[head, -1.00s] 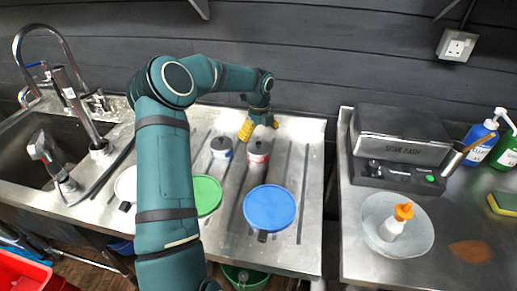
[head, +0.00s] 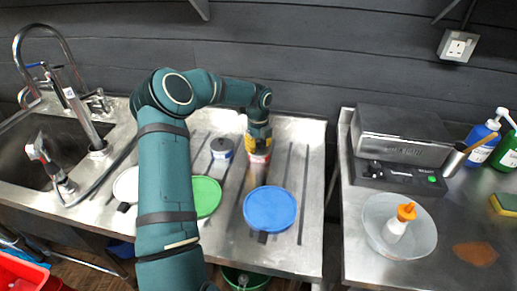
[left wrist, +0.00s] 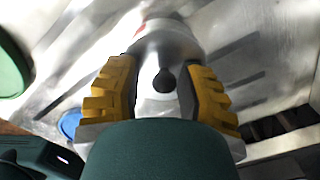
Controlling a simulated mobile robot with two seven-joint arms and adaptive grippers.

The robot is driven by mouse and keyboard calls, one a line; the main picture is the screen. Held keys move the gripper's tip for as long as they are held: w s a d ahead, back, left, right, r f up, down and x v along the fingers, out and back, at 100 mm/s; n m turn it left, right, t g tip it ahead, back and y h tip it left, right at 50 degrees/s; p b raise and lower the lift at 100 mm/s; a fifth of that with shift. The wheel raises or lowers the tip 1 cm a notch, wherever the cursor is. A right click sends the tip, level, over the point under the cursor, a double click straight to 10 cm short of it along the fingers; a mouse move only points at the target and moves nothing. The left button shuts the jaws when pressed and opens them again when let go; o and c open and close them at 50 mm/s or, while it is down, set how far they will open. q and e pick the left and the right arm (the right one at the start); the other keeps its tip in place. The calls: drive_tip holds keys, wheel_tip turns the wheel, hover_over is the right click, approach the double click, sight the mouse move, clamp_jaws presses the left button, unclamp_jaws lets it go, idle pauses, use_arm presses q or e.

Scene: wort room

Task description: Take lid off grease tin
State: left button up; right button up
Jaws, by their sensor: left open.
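A pale tin with a red band (head: 258,157) stands upright on the steel drainboard, and I take it for the grease tin, though I cannot read its label. In the left wrist view its round pale top with a dark knob (left wrist: 164,80) lies between the fingers. My left gripper (head: 258,142) points down over the tin and partly hides its top. Its yellow fingers are open, one on each side of the knob; I cannot tell if they touch the lid. A second tin, white and blue with a grey top (head: 222,148), stands just to the left.
The sink and tap (head: 48,150) are at the left. A gap separates the drainboard from the right counter, with a bowl (head: 375,215) and a black machine (head: 400,140).

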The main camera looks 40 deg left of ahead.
use_arm(q)
drive_tip(key=shift+f, duration=0.15)
drive_tip(key=shift+c, duration=1.2)
drive_tip(key=shift+d, duration=0.1)
clamp_jaws()
drive_tip(key=shift+f, duration=0.15)
